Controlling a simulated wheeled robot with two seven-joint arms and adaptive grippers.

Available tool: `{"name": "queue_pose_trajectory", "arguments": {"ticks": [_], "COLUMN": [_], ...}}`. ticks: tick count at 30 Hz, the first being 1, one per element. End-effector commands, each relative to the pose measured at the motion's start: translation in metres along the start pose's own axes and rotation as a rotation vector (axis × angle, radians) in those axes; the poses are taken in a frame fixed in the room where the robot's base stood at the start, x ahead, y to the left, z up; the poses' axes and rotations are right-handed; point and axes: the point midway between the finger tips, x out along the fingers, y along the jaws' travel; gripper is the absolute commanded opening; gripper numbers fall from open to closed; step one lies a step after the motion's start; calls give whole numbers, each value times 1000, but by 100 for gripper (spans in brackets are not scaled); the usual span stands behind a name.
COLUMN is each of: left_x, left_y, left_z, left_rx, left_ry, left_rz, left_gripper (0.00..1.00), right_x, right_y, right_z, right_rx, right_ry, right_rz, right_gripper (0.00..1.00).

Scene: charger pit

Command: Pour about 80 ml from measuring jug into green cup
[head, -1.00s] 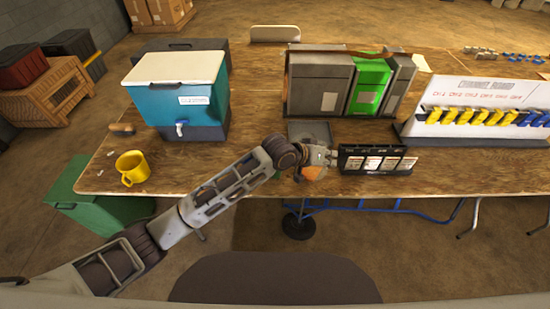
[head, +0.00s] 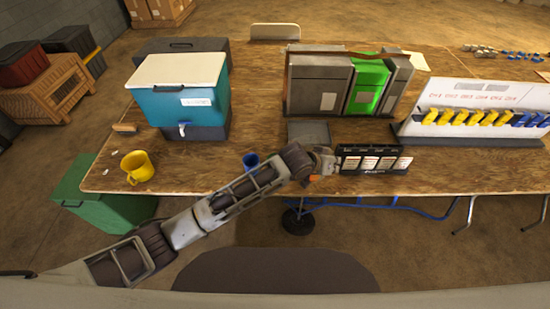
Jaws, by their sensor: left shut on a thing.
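My left gripper (head: 325,162) is over the table's front edge, just left of a black card rack. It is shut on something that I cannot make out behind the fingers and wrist. A small orange patch (head: 313,178) shows just below the gripper, mostly hidden. A blue cup (head: 251,160) stands behind my left forearm, partly covered by it. I cannot make out the measuring jug or the green cup; my left arm covers part of the front edge. My right gripper is not in view.
The black card rack (head: 375,160) stands right of the gripper. Grey and green bins (head: 367,86) and a white board (head: 470,122) stand behind.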

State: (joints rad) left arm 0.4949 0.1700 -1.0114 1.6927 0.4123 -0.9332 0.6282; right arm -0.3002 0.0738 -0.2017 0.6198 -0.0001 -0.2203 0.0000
Motion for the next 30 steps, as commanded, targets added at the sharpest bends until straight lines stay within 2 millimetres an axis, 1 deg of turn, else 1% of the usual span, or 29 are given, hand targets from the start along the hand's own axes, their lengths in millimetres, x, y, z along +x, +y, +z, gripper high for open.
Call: {"name": "queue_pose_trajectory", "arguments": {"ticks": [1, 11, 19, 30], "left_x": [-1, 1, 10, 23], "left_y": [3, 10, 12, 13], "left_z": [-2, 0, 9, 22], "left_rx": [8, 57, 117, 202], "left_ry": [0, -4, -10, -17], "left_rz": [-6, -53, -112, -195], "left_gripper": [0, 0, 0, 0], "right_x": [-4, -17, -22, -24], "right_y": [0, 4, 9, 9], "right_z": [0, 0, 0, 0], "right_rx": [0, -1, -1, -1], "right_ry": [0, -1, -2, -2], "right_rz": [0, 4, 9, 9], "right_gripper": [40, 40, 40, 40]}}
